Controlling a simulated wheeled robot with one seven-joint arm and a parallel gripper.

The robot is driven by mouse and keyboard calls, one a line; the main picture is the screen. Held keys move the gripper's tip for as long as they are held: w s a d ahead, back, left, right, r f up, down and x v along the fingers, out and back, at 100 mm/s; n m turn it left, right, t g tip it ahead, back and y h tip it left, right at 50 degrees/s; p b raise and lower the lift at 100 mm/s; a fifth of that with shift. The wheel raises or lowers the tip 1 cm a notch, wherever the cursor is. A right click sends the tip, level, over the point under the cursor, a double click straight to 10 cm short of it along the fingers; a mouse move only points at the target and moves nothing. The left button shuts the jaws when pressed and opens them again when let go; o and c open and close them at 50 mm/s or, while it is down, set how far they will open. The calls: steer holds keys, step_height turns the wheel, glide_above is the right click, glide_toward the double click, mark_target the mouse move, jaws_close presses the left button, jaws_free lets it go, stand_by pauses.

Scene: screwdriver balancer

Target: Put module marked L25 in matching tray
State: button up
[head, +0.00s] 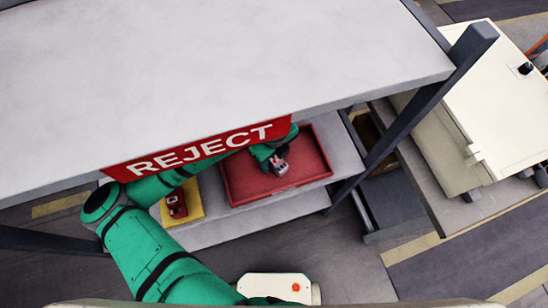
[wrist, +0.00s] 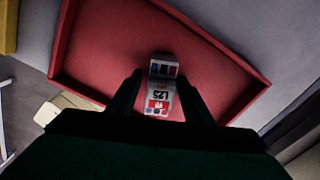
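The module marked L25 (wrist: 160,95) is a small white and red block with dark windows at one end; its label reads upside down in the wrist view. In the head view the module (head: 279,168) shows at my gripper (head: 273,158), within the outline of the red tray (head: 245,200). In the wrist view my gripper (wrist: 160,77) has one finger on each side of the module, with a narrow strip of red showing beside the left finger. I cannot tell whether the module rests on the tray floor. The tray (wrist: 85,85) lies under a red REJECT sign (head: 200,150).
A yellow tray (head: 192,190) with a red module (head: 176,204) stands left of the red tray, partly behind my arm. A grey top shelf (head: 220,70) overhangs the trays. A dark post (head: 415,105) stands right, beside a cream cabinet (head: 490,110).

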steer(key=shift+a+r, duration=0.1)
step_height(320, 180, up, 7)
steer(key=shift+w+f, duration=0.1)
steer(key=shift+f, duration=0.05)
steer(key=shift+r, duration=0.4)
stand_by(0.4)
